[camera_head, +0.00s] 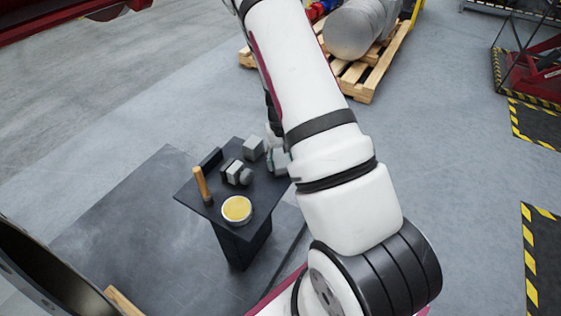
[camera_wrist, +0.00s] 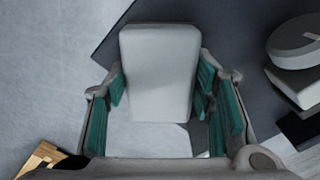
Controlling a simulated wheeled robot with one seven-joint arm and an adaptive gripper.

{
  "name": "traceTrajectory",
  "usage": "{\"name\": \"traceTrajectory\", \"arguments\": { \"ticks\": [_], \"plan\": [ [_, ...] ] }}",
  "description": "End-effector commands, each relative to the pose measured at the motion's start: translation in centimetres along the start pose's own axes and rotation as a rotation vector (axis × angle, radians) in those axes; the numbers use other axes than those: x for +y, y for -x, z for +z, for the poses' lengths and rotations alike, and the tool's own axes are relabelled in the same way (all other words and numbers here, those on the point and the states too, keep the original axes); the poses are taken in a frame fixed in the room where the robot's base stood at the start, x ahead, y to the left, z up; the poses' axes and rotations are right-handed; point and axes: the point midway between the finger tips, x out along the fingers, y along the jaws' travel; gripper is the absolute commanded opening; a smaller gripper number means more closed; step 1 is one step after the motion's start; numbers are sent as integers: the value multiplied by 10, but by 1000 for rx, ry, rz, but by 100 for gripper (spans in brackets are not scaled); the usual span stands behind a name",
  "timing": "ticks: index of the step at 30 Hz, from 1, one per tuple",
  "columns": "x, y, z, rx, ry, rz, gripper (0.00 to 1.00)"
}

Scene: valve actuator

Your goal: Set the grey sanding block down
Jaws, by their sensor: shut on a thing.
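The grey sanding block (camera_wrist: 158,75) is a pale, rounded-edged block in the wrist view. My gripper (camera_wrist: 162,95) is shut on it, with teal pads against its left and right sides. In the head view my gripper (camera_head: 279,160) is at the right side of the small dark table (camera_head: 262,196), partly hidden behind my arm. A grey block (camera_head: 254,147) shows just left of it and looks like the held one. In the wrist view the block overlaps the table's edge, with floor below it. I cannot tell whether it touches the tabletop.
On the table are a grey rounded object (camera_head: 238,173), a dark block (camera_head: 210,159), a wooden-handled tool (camera_head: 202,186) and a round tin with a yellow top (camera_head: 237,209). The table's front right corner looks bare. A wooden pallet (camera_head: 362,78) stands behind.

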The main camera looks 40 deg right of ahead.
Motion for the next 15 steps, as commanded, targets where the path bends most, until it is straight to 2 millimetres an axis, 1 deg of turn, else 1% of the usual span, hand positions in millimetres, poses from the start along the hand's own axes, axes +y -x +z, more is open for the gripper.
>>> {"name": "traceTrajectory", "arguments": {
  "ticks": [1, 3, 9, 12, 13, 14, 15],
  "plan": [
    [0, -8, 0, -1, -1, 0, 27],
    [0, -11, 0, 0, -1, 0, 27],
    [0, -10, 0, 1, 0, 0, 27],
    [0, -13, 0, 1, 0, 0, 27],
    [0, -13, 0, 1, 0, 0, 52],
    [0, -12, 0, 1, 0, 0, 59],
    [0, -12, 0, 1, 0, 0, 68]
  ]
}}
